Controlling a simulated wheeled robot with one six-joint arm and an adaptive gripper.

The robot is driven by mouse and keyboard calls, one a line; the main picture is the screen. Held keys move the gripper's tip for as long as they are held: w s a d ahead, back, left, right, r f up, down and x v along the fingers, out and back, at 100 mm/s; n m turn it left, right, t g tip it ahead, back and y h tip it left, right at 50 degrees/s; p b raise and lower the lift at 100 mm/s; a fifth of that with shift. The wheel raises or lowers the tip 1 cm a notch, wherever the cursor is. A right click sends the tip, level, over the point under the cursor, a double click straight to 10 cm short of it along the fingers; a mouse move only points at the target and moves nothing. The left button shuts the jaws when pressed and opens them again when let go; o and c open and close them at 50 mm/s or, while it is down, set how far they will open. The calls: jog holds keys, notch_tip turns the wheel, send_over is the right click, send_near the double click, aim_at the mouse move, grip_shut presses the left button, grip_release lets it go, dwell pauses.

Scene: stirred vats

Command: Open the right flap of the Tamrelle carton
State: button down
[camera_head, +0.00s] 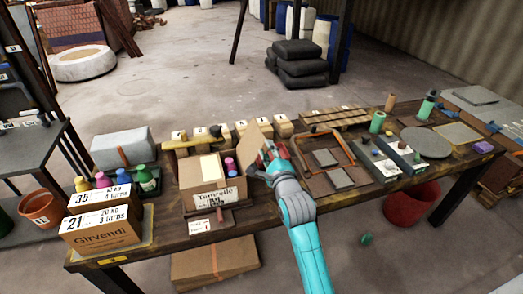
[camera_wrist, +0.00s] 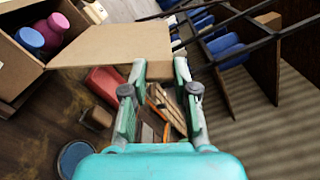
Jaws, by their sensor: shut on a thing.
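The Tamrelle carton (camera_head: 196,199) stands on the wooden bench with its label facing the front; its top is open on the right side. Its right flap (camera_head: 255,139) is raised and leans outward to the right. My gripper (camera_head: 268,158) is at the carton's right side, shut on this flap. In the wrist view the flap (camera_wrist: 110,45) spreads from the carton wall (camera_wrist: 18,70) to between my fingertips (camera_wrist: 158,70). Inside the carton, a pink bottle (camera_wrist: 57,22) and a blue bottle (camera_wrist: 30,40) show. The flap's gripped edge is partly hidden by the fingers.
The Girvendi carton (camera_head: 101,236) stands at the bench's left end, with bottles (camera_head: 147,178) behind it. A small label card (camera_head: 200,226) is in front of the Tamrelle carton. A framed tray (camera_head: 323,165) lies right of my gripper. A red bucket (camera_head: 411,204) is under the bench.

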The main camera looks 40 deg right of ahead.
jog(key=shift+s+d+f+m, duration=0.1)
jog(key=shift+d+f+m, duration=0.1)
jog(key=shift+d+m, duration=0.1)
jog(key=c, duration=1.2)
grip_release()
jog(key=shift+o, duration=0.2)
jog(key=v, duration=1.2)
